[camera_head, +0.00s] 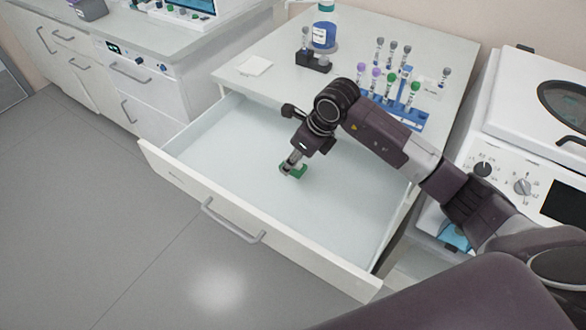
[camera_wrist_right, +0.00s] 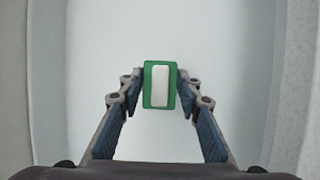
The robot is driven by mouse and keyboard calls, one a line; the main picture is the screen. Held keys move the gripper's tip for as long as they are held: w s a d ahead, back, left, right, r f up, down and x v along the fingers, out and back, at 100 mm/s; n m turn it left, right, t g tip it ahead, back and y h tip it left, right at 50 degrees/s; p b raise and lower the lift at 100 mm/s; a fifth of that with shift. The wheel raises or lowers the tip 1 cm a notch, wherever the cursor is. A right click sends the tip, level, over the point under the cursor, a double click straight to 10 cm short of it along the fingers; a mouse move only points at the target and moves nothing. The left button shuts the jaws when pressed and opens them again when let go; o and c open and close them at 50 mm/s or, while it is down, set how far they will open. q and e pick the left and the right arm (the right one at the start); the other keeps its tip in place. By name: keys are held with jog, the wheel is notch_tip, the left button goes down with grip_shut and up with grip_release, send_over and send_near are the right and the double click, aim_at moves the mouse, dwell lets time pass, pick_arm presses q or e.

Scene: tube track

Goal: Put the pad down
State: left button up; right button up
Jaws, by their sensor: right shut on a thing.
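The pad is a small green block with a white strip on its top (camera_wrist_right: 160,86). My right gripper (camera_wrist_right: 160,80) is shut on it, one finger on each side. In the head view the green pad (camera_head: 299,171) shows just below the right gripper (camera_head: 292,168), over the floor of the open drawer (camera_head: 210,153). I cannot tell whether the pad touches the drawer floor. My left gripper is not in view.
The drawer is pulled out and otherwise empty, with a handle (camera_head: 232,222) on its front. The counter above holds a blue tube rack (camera_head: 408,118), a blue-labelled bottle (camera_head: 323,36) and a white square (camera_head: 254,66). A white machine (camera_head: 530,150) stands at right.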

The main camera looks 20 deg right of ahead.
aim_at(293, 170)
notch_tip(293, 170, down, 4)
jog(key=shift+r, duration=0.2)
jog(key=shift+f, duration=0.2)
jog(key=shift+f, duration=0.1)
jog(key=o, duration=1.1)
jog(key=shift+r+p, duration=0.25)
jog(key=shift+p, duration=0.05)
jog(key=b+v, duration=0.1)
jog(key=v, duration=1)
jog(key=shift+s+d+r, duration=0.1)
jog(key=shift+s+r, duration=0.05)
jog(key=shift+r, duration=0.25)
